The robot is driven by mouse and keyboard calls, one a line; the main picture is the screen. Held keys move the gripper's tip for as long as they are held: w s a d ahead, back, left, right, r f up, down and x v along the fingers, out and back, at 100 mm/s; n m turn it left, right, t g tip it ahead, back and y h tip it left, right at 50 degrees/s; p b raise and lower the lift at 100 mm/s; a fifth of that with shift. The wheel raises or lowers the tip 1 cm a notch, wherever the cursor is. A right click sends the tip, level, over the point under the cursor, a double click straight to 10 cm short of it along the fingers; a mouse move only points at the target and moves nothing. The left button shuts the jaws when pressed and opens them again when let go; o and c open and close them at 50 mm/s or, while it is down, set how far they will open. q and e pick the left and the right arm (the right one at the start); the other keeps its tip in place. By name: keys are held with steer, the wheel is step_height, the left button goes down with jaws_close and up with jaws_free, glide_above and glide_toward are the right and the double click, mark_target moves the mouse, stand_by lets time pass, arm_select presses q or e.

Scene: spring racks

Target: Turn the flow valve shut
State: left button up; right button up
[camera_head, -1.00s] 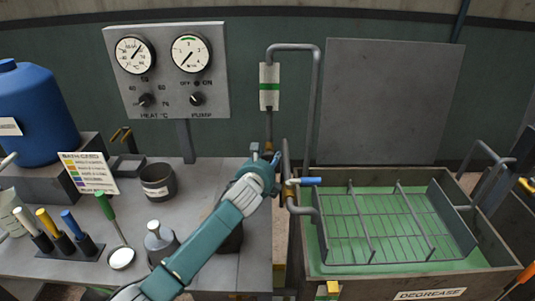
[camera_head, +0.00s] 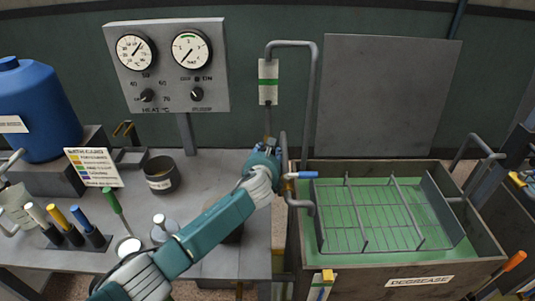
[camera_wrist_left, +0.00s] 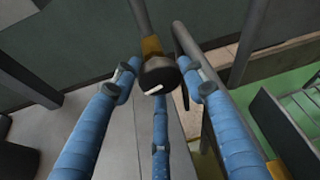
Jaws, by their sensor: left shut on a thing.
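A dark round knob (camera_wrist_left: 160,75) with a white mark and a brass body behind it shows in the left wrist view. It looks like the flow valve's knob, on the pipe below the white gauge with a green band (camera_head: 268,82). My left gripper (camera_head: 264,153) is at that pipe in the head view and hides the knob there. In the wrist view its blue fingers (camera_wrist_left: 160,92) are around the knob, shut on it. My right gripper is not in view.
The degrease tank (camera_head: 415,271) with a wire rack (camera_head: 364,246) stands at right. A bent pipe (camera_head: 316,100) rises close to my gripper. A gauge panel (camera_head: 168,105) stands at the back left.

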arm_select(q)
steer(key=shift+s+f, duration=0.2)
steer(key=shift+f, duration=0.3)
steer(key=o, duration=1.1)
steer(key=shift+o, duration=0.3)
steer(key=shift+r, duration=0.1)
steer(key=shift+d+r, duration=0.1)
steer(key=v, duration=0.8)
steer(key=shift+w+r, duration=0.1)
